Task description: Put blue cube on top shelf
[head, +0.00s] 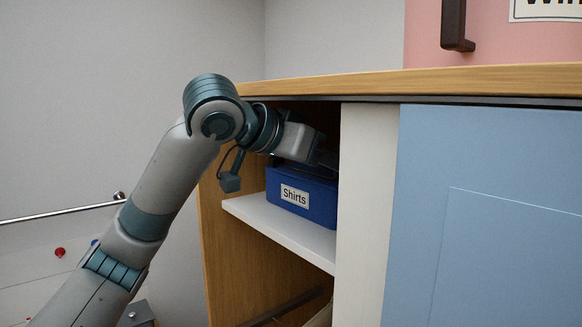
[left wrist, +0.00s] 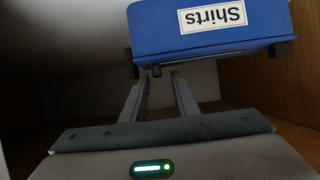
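A blue box (head: 305,195) with a white "Shirts" label sits on the white shelf (head: 290,233) in the upper compartment of the wooden cabinet. In the left wrist view the blue box (left wrist: 215,30) appears upside down at the top. It is the only blue cube-like thing that I see clearly. My left arm reaches into the upper compartment. In the head view its fingers are partly hidden above the box. My right gripper is out of view.
The wooden countertop (head: 420,82) lies close above my left wrist. A cream panel (head: 365,200) and a blue door (head: 480,220) bound the opening on the right. A wooden side wall (head: 222,250) bounds it on the left. A lower compartment is below the shelf.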

